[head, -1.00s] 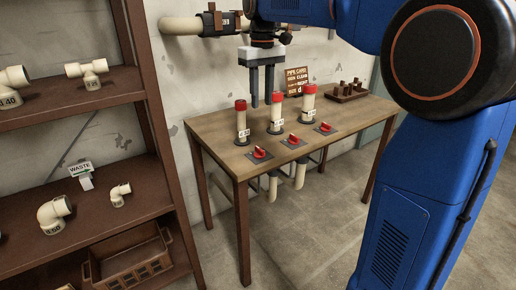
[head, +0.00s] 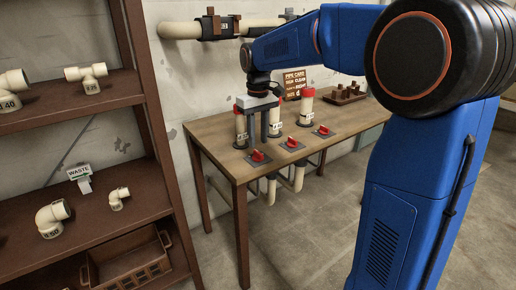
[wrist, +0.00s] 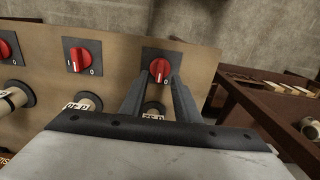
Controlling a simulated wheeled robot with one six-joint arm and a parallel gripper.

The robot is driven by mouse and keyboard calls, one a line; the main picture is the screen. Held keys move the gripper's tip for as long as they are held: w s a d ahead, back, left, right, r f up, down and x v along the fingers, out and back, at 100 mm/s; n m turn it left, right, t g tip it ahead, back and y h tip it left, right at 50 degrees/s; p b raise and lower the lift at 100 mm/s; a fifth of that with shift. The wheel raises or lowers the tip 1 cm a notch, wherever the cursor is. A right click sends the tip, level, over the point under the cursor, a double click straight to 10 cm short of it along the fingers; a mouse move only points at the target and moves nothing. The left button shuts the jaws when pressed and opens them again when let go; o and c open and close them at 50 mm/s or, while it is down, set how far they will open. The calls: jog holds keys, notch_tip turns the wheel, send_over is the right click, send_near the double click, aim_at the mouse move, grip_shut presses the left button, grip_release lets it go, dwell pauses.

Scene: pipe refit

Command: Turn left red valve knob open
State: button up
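The left red valve knob (head: 258,155) sits on a dark square plate at the front left of the workbench. Contact with the knob cannot be told. The middle knob (head: 292,144) and right knob (head: 323,131) are in a row beside it.
A sign (head: 295,84) and brown rack (head: 343,96) are at the back of the workbench (head: 205,130). A shelf (head: 150,190) with fittings stands left.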

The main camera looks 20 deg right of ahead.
aim_at(258, 152)
jog(key=shift+f, duration=2.2)
grip_shut()
